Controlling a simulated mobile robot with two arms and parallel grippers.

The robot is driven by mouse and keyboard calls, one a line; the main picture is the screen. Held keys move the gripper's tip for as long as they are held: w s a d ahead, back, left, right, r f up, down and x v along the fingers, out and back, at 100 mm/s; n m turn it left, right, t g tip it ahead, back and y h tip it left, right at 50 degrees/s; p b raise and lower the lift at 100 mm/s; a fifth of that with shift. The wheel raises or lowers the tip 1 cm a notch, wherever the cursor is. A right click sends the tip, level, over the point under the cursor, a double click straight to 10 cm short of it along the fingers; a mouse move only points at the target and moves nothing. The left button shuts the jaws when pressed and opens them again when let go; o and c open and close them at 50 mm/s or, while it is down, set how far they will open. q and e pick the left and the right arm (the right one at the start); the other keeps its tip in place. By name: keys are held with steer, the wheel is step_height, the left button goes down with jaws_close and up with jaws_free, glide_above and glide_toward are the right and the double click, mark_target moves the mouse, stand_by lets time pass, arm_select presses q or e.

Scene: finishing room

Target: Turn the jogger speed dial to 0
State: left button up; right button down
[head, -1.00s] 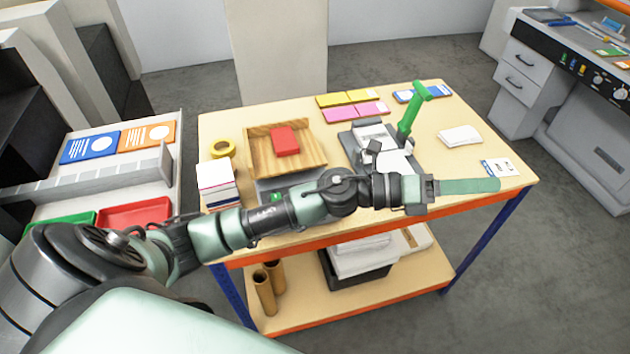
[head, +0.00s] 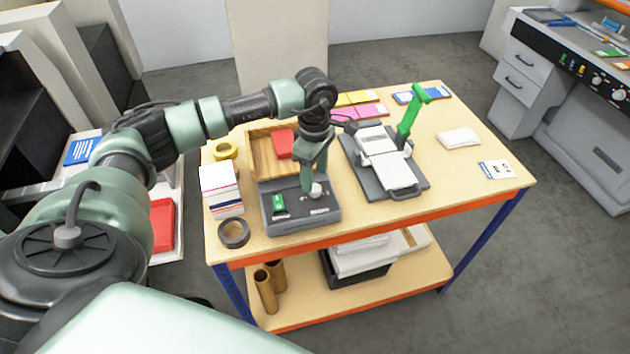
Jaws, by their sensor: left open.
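The jogger stands at the left of the table, with a wooden tray (head: 262,152) and a grey control box (head: 300,217) in front of it. The box carries a green switch (head: 279,203) and a pale round speed dial (head: 316,191). My left gripper (head: 312,183) points down at the dial and is open. Its fingertips are at or just above the dial; I cannot tell whether they touch it. The gripper covers part of the dial, and its markings are too small to read. My right gripper is out of view.
A red block (head: 284,143) lies in the tray. A paper stack (head: 217,186) and a dark tape roll (head: 234,233) stand left of the box. A grey press with a green lever (head: 410,112) stands to the right.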

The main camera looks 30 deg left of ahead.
mark_target(315, 188)
arm_select(q)
step_height(315, 188, down, 3)
steer(key=shift+f+p, duration=0.2)
steer(key=shift+p, duration=0.4)
steer(key=shift+f, duration=0.45)
jaws_close()
